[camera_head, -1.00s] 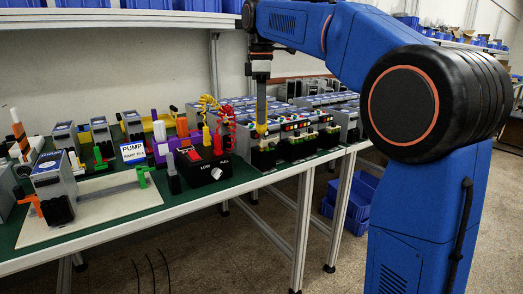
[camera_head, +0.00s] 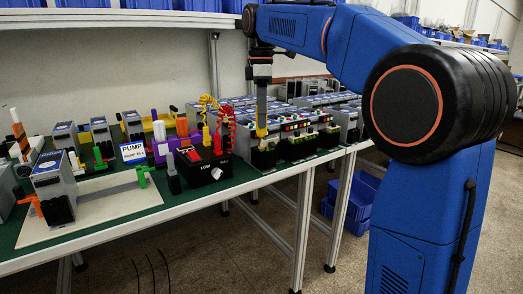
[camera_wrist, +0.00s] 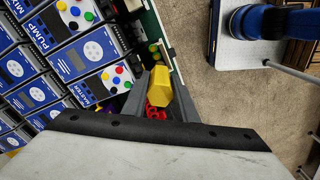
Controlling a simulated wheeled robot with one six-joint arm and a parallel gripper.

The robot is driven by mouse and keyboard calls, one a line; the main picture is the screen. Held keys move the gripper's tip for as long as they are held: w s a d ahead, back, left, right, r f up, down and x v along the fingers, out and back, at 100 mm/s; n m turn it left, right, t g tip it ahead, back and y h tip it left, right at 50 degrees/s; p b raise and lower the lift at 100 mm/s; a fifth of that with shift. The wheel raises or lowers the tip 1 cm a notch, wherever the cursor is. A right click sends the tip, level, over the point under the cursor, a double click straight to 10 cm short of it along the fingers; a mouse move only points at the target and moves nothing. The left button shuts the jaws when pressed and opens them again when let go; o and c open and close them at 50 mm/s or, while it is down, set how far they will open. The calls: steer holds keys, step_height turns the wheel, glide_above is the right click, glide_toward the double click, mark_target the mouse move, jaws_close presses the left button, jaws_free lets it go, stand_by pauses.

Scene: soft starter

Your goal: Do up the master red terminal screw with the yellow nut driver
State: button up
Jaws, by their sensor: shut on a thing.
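My gripper (camera_head: 261,100) points straight down over the front row of devices, at the left end of a row of black terminal blocks. It is shut on the yellow nut driver (camera_wrist: 160,88), whose faceted yellow handle shows between the fingers in the wrist view. The driver's yellow part also shows low between the fingers in the head view (camera_head: 261,132). Its tip and the terminal screw under it are hidden, so I cannot tell whether they touch. A black terminal block with green parts (camera_head: 264,156) stands directly below. Red loops (camera_wrist: 155,112) show just beside the driver in the wrist view.
A black box with a LOW–FULL knob (camera_head: 206,165) stands left of the gripper, with red and yellow coiled wires (camera_head: 222,122) close by. Blue-labelled devices (camera_wrist: 80,50) crowd the right side of the green table. A PUMP sign (camera_head: 133,152) stands further left.

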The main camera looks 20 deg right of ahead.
steer(key=n, duration=0.4)
stand_by(0.3)
steer(key=n, duration=0.2)
steer(key=shift+n, duration=1.6)
steer(key=shift+n, duration=0.6)
steer(key=n, duration=0.3)
steer(key=shift+n, duration=0.4)
steer(key=shift+r, duration=0.2)
